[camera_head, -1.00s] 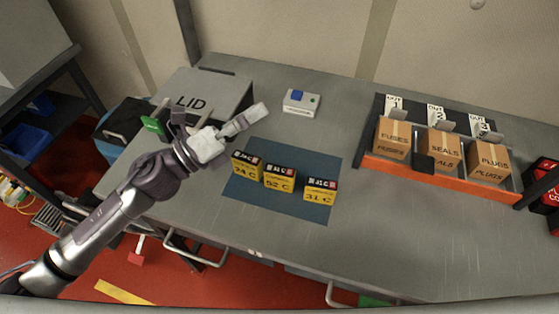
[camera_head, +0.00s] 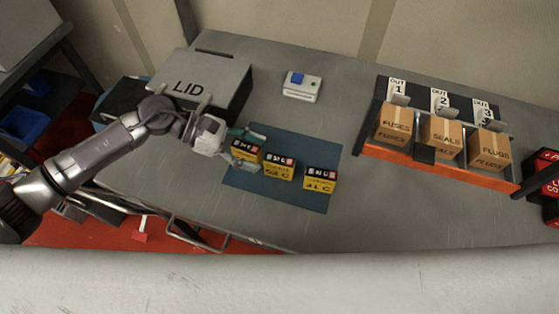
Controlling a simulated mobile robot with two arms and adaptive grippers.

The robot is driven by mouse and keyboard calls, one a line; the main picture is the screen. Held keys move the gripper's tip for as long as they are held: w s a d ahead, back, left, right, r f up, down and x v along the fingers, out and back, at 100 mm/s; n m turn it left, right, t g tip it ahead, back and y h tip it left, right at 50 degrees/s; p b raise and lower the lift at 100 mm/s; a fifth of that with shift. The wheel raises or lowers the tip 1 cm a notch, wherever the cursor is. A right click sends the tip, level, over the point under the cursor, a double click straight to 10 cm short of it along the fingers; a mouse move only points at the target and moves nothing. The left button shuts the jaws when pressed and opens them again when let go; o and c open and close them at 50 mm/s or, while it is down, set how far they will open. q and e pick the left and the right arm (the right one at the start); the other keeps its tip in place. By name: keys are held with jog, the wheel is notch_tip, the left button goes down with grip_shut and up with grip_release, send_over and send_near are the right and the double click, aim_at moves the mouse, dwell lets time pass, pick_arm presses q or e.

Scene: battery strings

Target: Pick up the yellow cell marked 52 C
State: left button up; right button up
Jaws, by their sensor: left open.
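The yellow cell marked 52 C (camera_head: 278,171) stands on a dark blue mat (camera_head: 290,142), the middle one of three yellow cells with black tops. The left cell (camera_head: 246,149) is partly hidden by my left gripper. The right cell, marked 31 C (camera_head: 319,183), stands apart from the other two. My left gripper (camera_head: 259,152) is open, its fingers spread on either side of the left cell and pointing right toward the 52 C cell. I cannot tell whether the fingers touch either cell. My right gripper is not in view.
A grey box marked LID (camera_head: 208,75) stands left behind the arm. A white device with a blue button (camera_head: 301,87) is behind the mat. An orange-fronted rack (camera_head: 440,167) holds cartons at the right.

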aim_at(273, 159)
pick_arm(q)
jog(key=p+x, duration=0.1)
jog(key=x, duration=0.1)
jog(key=p+x, duration=0.2)
jog(key=x, duration=0.1)
jog(key=shift+r, duration=0.25)
jog(key=shift+d+f, duration=0.3)
jog(key=shift+d, duration=0.05)
grip_shut()
